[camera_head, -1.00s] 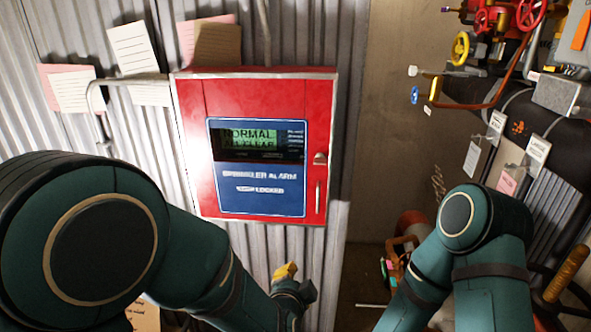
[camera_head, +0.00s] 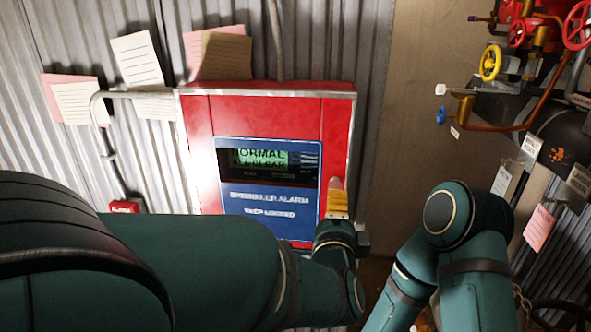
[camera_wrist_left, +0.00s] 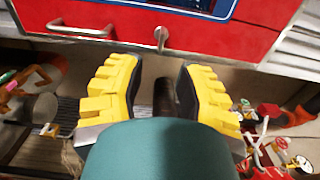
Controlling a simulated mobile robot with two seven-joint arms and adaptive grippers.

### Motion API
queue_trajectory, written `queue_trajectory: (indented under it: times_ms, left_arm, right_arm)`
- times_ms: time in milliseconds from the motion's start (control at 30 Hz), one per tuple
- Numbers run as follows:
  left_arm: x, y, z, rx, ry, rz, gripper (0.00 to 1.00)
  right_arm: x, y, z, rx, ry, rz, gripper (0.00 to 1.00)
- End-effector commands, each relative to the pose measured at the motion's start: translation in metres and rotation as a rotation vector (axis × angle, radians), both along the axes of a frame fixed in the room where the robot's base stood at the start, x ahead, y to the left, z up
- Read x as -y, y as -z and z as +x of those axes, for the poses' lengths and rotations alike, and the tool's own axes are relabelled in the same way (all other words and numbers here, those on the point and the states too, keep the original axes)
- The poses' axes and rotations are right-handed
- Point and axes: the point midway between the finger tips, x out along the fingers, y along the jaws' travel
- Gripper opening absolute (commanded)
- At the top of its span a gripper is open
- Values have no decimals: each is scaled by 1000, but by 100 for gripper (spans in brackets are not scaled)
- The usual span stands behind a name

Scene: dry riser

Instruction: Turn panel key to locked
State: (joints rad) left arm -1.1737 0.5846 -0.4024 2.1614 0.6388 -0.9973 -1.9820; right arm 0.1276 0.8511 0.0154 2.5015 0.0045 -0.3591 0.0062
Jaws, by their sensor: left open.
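The red alarm panel (camera_head: 198,130) hangs on the corrugated wall, with a blue plate (camera_head: 270,207) reading "SPRINKLER ALARM" and "KEEP LOCKED". Its green display (camera_head: 262,157) reads "NORMAL". The small metal key (camera_wrist_left: 160,38) sticks out of the red front in the left wrist view, beside a bar handle (camera_wrist_left: 80,31). My left gripper (camera_wrist_left: 158,90) is open and empty, its yellow fingers pointing at the panel with the key ahead of the gap, apart from it. In the head view this gripper (camera_head: 338,203) covers the panel's lower right and hides the handle. My right gripper is out of view.
Pipes with a yellow valve wheel (camera_head: 490,62) and a red wheel (camera_head: 578,25) stand at the right. Paper notes (camera_head: 137,59) hang on the wall at the upper left. A grey conduit (camera_head: 104,140) runs left of the panel. My right arm is at the lower right.

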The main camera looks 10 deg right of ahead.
Motion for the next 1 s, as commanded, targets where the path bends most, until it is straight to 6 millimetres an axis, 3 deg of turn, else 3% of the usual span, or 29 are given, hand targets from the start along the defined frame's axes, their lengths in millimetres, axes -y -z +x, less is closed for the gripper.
queue_trajectory:
  times_ms: [200, 400, 833, 867, 933, 967, 1000]
  left_arm:
    - [10, 0, 42, 0, -3, -2, 34]
    - [17, -1, 65, 0, -3, -3, 34]
    - [19, -1, 73, -1, -2, -4, 34]
    - [19, -1, 73, -1, -2, -4, 31]
    - [19, -1, 73, -1, -2, -4, 6]
    - [19, -1, 73, -1, -2, -4, 0]
    - [19, -1, 73, -1, -2, -4, 0]
  right_arm:
    - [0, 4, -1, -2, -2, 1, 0]
    - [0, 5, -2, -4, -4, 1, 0]
    - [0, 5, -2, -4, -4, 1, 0]
    - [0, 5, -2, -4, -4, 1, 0]
    - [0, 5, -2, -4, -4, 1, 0]
    - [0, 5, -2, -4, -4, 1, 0]
    - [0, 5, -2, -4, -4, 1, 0]
